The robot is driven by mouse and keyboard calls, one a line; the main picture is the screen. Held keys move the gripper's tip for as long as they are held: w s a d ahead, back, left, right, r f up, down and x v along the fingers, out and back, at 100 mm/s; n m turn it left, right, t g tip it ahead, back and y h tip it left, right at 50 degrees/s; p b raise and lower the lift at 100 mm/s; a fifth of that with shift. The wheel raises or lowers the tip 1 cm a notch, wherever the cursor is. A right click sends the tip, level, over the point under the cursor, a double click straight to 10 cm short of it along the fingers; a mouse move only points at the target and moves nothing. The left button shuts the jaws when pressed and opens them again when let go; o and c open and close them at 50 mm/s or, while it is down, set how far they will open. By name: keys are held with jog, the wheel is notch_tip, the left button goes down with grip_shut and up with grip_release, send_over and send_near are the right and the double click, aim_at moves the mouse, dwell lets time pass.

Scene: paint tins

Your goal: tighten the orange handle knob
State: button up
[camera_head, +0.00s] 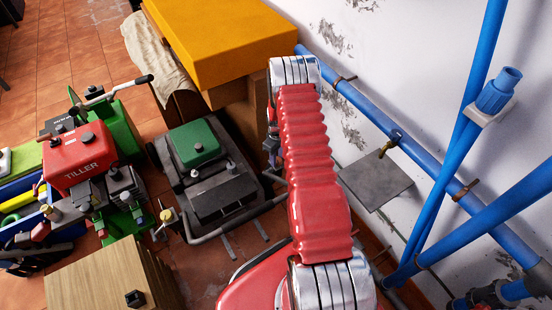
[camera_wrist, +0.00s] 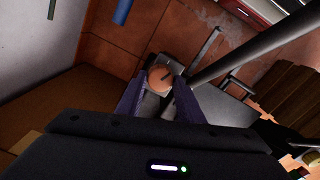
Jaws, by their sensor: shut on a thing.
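The orange knob (camera_wrist: 160,76) shows in the wrist view as a round cap with a dark mark on its face. My gripper (camera_wrist: 159,92) has its two dark fingers on either side of the knob and is shut on it. A grey bar (camera_wrist: 245,48) runs from beside the knob to the upper right. In the head view, my red-sleeved arm hides the knob and the fingertips. There, a grey handle bar (camera_head: 238,222) curves around the front of a dark machine with a green tank (camera_head: 195,144), up toward my arm.
A red tiller (camera_head: 78,160) stands at the left, with a wooden box (camera_head: 100,278) in front. A large yellow-topped block (camera_head: 220,42) is behind the machine. Blue pipes (camera_head: 440,185) and a grey plate (camera_head: 376,181) are along the white wall at right.

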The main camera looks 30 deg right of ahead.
aim_at(278, 160)
jog(key=shift+s+f+m, duration=0.15)
jog(key=shift+s+m, duration=0.1)
jog(key=shift+m, duration=0.75)
dwell(1.3)
jog(key=o, duration=1.1)
jog(key=shift+w, duration=0.15)
jog(key=shift+r, duration=0.3)
notch_tip(278, 160, up, 13)
jog(key=shift+r, duration=0.1)
